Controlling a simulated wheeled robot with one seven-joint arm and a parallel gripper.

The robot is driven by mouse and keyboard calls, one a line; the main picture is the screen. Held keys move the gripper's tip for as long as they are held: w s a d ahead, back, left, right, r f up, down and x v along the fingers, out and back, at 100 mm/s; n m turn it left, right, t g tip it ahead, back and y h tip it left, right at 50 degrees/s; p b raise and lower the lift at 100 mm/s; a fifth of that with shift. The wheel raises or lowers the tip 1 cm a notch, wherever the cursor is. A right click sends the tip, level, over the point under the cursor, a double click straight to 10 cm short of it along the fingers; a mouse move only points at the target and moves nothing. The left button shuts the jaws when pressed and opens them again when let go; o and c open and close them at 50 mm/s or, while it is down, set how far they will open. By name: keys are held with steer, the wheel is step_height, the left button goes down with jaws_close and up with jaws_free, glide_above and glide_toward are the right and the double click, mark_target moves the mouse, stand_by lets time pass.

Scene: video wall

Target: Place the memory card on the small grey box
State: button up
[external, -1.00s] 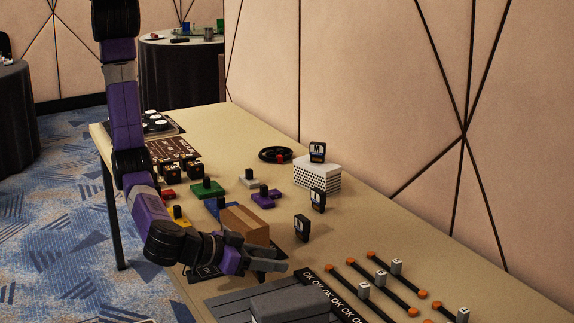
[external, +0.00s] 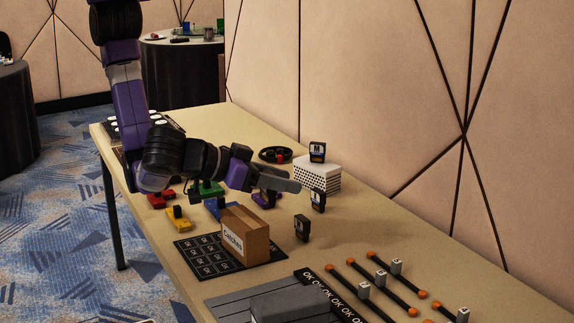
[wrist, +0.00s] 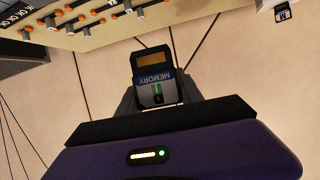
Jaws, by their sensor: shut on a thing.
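My gripper (external: 292,184) is shut on the memory card (wrist: 155,85), seen between the fingers in the wrist view with a blue "MEMORY" label and a gold-brown end. In the external view the held card cannot be made out at the fingertips. My gripper is above the table, behind the cardboard box. A grey box (external: 290,306) lies on a grey slatted board at the bottom edge, partly cut off. A light box with a dotted front (external: 317,177) stands near the wall, with a black card (external: 317,152) upright on top.
Two more black cards stand on the table, one beside the dotted box (external: 318,200) and one nearer (external: 302,228). The cardboard box (external: 245,238) sits on a black grid mat (external: 200,262). Black sliders with orange ends (external: 385,285) lie at the right. The wall is close behind.

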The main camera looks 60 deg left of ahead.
steer(key=d+r+m+g+h, duration=0.1)
steer(key=d+r+m+h, duration=0.35)
steer(key=d, duration=0.55)
step_height(320, 180, up, 2)
steer(key=m+g+h, duration=0.3)
steer(key=m+h, duration=0.1)
glide_above(304, 301)
steer(key=shift+n, duration=0.25)
step_height(304, 301, down, 19)
steer(key=shift+f, duration=0.1)
steer(key=o, duration=1.4)
steer(key=shift+c, duration=0.2)
steer(key=shift+r+p, duration=0.2)
steer(key=shift+p, duration=0.15)
steer(key=v, duration=1.1)
steer(key=shift+s+a+b, duration=0.25)
steer(key=shift+s+b, duration=0.05)
steer(key=shift+b, duration=0.15)
